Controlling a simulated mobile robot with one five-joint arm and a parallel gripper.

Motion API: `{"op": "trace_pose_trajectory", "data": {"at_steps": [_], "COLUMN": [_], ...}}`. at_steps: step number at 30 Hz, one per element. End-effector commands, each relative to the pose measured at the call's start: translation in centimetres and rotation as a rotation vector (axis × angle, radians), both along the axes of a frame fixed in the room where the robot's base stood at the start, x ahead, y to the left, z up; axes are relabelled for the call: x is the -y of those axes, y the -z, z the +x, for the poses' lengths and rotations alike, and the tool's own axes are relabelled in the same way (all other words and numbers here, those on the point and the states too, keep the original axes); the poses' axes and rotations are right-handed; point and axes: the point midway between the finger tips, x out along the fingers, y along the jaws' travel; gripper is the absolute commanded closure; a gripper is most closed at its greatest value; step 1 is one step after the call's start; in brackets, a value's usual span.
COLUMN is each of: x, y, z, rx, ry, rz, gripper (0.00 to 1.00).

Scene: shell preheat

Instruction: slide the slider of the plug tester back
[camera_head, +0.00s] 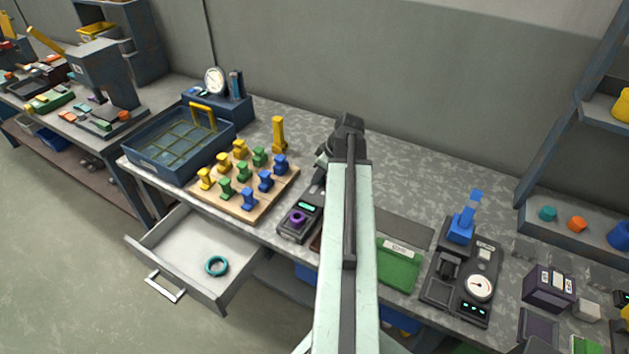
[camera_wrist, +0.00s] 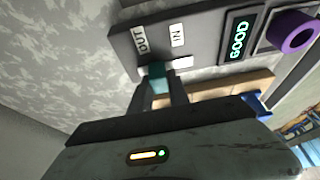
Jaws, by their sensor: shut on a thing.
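The plug tester (camera_head: 297,222) is a dark box on the bench, left of my arm in the head view. In the wrist view the tester (camera_wrist: 205,45) carries OUT and IN labels, a display reading GOOD and a purple ring-shaped plug (camera_wrist: 293,32) at its right end. The slider (camera_wrist: 156,76) shows as a teal piece at the tester's near edge, below the labels and closer to OUT. My gripper (camera_wrist: 160,88) is shut on it; the fingers hide part of it. In the head view my gripper (camera_head: 322,160) is at the tester's far end, and the slider is hidden.
A wooden board (camera_head: 248,205) with several yellow, green and blue plugs stands left of the tester. An open drawer (camera_head: 190,255) holding a teal ring (camera_head: 216,266) juts out below. A gauge device (camera_head: 462,270) stands to the right. The bench behind my gripper is mostly clear.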

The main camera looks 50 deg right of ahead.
Motion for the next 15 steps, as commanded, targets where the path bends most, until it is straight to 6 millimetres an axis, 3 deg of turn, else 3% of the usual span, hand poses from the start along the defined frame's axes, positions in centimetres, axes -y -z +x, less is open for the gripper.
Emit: {"op": "trace_pose_trajectory", "data": {"at_steps": [1, 3, 10, 11, 12, 13, 15], "x": [1.14, 1.61, 1.64, 1.65, 1.66, 1.65, 1.6], "y": [0.0, 0.0, -0.03, -0.03, -0.04, -0.04, -0.04], "z": [0.31, 0.35, 0.3, 0.3, 0.32, 0.31, 0.3], "rx": [-0.001, 0.0, 0.002, 0.002, 0.002, 0.002, 0.002], "ry": [0.002, 0.002, 0.003, 0.003, 0.004, 0.003, 0.003], "rz": [0.0, 0.0, -0.005, -0.005, -0.006, -0.005, -0.004], "gripper": [1.0, 1.0, 1.0, 0.76, 0.65, 0.56, 0.56]}}
